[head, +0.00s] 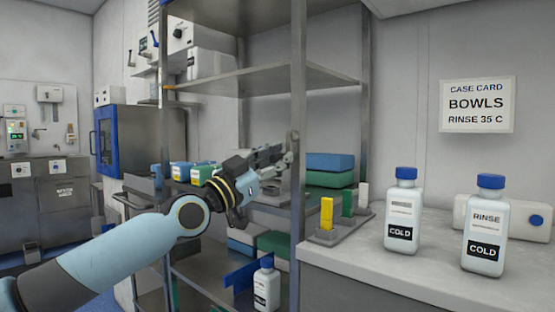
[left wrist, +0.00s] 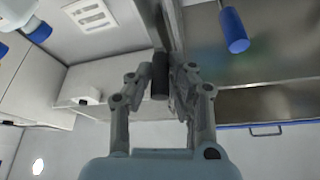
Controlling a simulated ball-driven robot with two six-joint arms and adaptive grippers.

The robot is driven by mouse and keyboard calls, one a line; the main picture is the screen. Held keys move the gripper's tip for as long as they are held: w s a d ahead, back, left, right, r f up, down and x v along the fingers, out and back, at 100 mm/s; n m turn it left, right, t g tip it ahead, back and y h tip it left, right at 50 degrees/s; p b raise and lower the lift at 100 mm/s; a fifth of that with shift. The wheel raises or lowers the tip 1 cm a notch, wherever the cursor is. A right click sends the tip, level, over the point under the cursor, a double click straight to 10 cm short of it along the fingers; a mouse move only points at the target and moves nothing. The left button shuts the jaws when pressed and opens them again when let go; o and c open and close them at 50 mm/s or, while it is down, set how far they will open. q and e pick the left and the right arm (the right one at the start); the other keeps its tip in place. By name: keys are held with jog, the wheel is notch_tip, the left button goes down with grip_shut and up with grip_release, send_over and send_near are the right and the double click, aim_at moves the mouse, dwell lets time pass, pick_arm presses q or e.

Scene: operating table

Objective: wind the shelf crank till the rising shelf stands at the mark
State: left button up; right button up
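My left gripper (head: 272,158) is beside the front right post (head: 298,60) of a steel rack. In the left wrist view, its fingers (left wrist: 162,78) close on both sides of a dark upright cylinder, which looks like the crank handle (left wrist: 159,72). The rest of the crank is hidden or too small to make out. The rack has an upper shelf (head: 255,80) and lower shelves with boxes and bottles on them. I cannot tell which one is the rising shelf. A small orange spot (head: 169,87) shows on the left post, possibly the mark. My right gripper is not in view.
A counter (head: 400,270) at the right holds two COLD bottles (head: 401,215) (head: 485,230) and a grey holder with coloured strips (head: 327,214). A blue-framed cabinet (head: 125,140) stands at the back left. My left arm crosses open space before the rack.

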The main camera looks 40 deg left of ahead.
aim_at(295, 140)
pick_arm(q)
grip_shut()
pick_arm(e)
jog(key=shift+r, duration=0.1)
pick_arm(q)
jog(key=shift+d+r+n+y+p, duration=0.15)
jog(key=shift+n+y+p, duration=0.3)
jog(key=shift+p, duration=0.2)
jog(key=d+r+n+y+p, duration=0.1)
jog(key=n+y+p, duration=0.2)
jog(key=n+p, duration=0.3)
jog(key=d+r+n+g+y+p, duration=0.1)
jog(key=n+y+p, duration=0.2)
jog(key=n+p, duration=0.4)
jog(key=d+r+n+g+y+p, duration=0.1)
jog(key=d+n+y+p, duration=0.1)
jog(key=n+p, duration=0.5)
jog(key=shift+s+r+y+p, duration=0.2)
jog(key=shift+y+p, duration=0.25)
jog(key=shift+p, duration=1.55)
jog(key=shift+n+g+p, duration=0.3)
jog(key=shift+n+p, duration=0.35)
jog(key=shift+p, duration=0.15)
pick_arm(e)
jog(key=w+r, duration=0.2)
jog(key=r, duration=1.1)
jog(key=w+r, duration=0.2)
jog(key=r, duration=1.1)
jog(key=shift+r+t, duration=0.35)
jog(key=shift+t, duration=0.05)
